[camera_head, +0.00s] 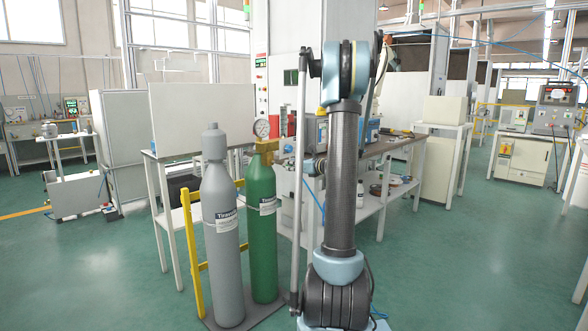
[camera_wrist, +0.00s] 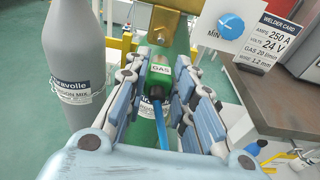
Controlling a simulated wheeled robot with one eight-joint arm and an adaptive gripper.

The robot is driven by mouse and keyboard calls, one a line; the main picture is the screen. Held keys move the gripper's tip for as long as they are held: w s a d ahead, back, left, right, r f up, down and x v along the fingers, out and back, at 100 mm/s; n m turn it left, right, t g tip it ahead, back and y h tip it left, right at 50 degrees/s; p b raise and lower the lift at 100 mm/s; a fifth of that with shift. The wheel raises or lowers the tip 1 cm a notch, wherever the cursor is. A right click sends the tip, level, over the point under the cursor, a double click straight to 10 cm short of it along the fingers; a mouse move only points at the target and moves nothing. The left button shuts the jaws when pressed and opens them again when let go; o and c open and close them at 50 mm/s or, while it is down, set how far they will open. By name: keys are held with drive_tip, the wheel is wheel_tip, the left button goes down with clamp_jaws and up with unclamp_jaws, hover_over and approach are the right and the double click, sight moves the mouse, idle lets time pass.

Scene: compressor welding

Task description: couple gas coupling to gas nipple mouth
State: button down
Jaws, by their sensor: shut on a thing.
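In the wrist view my gripper (camera_wrist: 174,66) is shut on the green gas coupling (camera_wrist: 160,72), labelled GAS, with a blue hose (camera_wrist: 162,134) running back from it between the fingers. A brass regulator block (camera_wrist: 158,18) lies just beyond the fingertips, with a blue MIN knob (camera_wrist: 231,24) to its right. The gas nipple mouth is not clearly visible, and I cannot tell whether the coupling touches it. In the head view the regulator's gauge (camera_head: 262,128) sits on top of the green cylinder (camera_head: 262,228); the coupling is not distinguishable there.
A grey cylinder (camera_head: 222,240) stands left of the green one, by a yellow rack (camera_head: 191,252). A workbench (camera_head: 395,148) stands behind my arm. A welder card (camera_wrist: 271,38) hangs right of my gripper. Open green floor lies to the right.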

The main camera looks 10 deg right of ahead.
drive_tip(key=shift+r+x, duration=0.2)
drive_tip(key=shift+x, duration=1.2)
drive_tip(key=shift+r+x, duration=0.2)
drive_tip(key=shift+x, duration=1.15)
drive_tip(key=shift+r, duration=0.1)
drive_tip(key=shift+r+x, duration=0.2)
drive_tip(key=shift+x, duration=1.25)
drive_tip(key=c, duration=1.3)
unclamp_jaws()
drive_tip(key=shift+w, duration=0.1)
drive_tip(key=shift+d, duration=0.1)
drive_tip(key=v, duration=1.2)
